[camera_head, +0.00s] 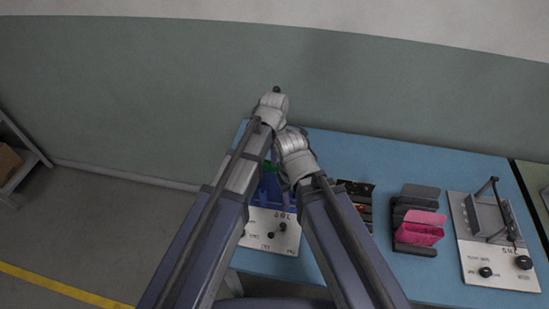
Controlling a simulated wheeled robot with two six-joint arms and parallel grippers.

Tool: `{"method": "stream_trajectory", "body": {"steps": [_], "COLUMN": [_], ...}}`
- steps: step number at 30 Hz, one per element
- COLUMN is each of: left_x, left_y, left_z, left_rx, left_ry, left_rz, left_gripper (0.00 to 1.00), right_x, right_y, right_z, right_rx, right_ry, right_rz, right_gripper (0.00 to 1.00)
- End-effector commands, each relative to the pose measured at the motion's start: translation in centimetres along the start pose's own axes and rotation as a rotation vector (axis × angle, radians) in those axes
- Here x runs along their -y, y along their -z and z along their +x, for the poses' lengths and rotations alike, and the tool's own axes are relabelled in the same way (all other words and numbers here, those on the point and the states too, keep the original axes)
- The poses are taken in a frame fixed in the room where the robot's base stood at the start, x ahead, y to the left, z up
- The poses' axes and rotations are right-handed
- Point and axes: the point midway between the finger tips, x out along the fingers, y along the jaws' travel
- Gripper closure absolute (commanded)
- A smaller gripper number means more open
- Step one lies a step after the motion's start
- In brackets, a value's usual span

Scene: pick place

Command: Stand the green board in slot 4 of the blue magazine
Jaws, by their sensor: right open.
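The blue magazine (270,194) stands at the left end of the blue table, mostly hidden behind my arms. A small bit of green, likely the green board (268,168), shows at the magazine's upper part between my arms; I cannot tell which slot it is at or whether it is upright. My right gripper (281,176) is open, low by the magazine and the green bit; its fingers are mostly hidden. My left gripper (277,91) is higher, beyond the table's back edge, and its jaws are not clear.
A white panel with dark knobs (270,232) lies in front of the magazine. To the right are a dark rack (357,190), a rack with pink (418,234) and grey boards (420,190), and a white-based fixture (497,275) with a grey tray. A wall stands behind the blue table (455,170).

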Motion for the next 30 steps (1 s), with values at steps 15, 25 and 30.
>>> {"method": "stream_trajectory", "body": {"steps": [15, 25, 30], "left_x": [0.00, -0.01, 0.00], "left_y": [0.00, 0.00, 0.00], "left_z": [-0.03, -0.03, -0.03], "left_rx": [0.000, 0.000, 0.000], "left_ry": [0.000, 0.000, 0.000], "left_rz": [0.000, 0.000, 0.000], "left_gripper": [0.67, 0.75, 0.75], "right_x": [0.00, 0.00, 0.00], "right_y": [0.00, 0.00, 0.00], "right_z": [-0.03, -0.03, -0.03], "right_rx": [0.000, 0.000, 0.000], "right_ry": [0.000, 0.000, 0.000], "right_rz": [0.000, 0.000, 0.000], "right_gripper": [0.50, 0.50, 0.50]}}
